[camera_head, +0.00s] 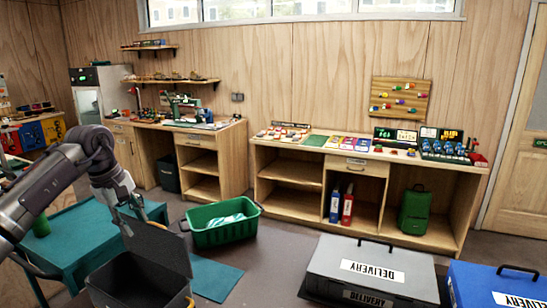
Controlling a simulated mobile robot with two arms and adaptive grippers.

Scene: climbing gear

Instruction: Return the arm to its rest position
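My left arm (60,185) comes in from the left. My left gripper (135,220) points down above the open dark grey box (135,285), in front of the teal table. Its fingers look spread apart, with nothing visible between them. My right arm and gripper are not in view.
The teal table (75,240) stands at the left beneath my arm. A green crate (220,229) with cloth-like items is on the floor beyond. A grey delivery case (370,264) and a blue one (495,285) stand at right. Wooden workbenches (370,160) line the wall.

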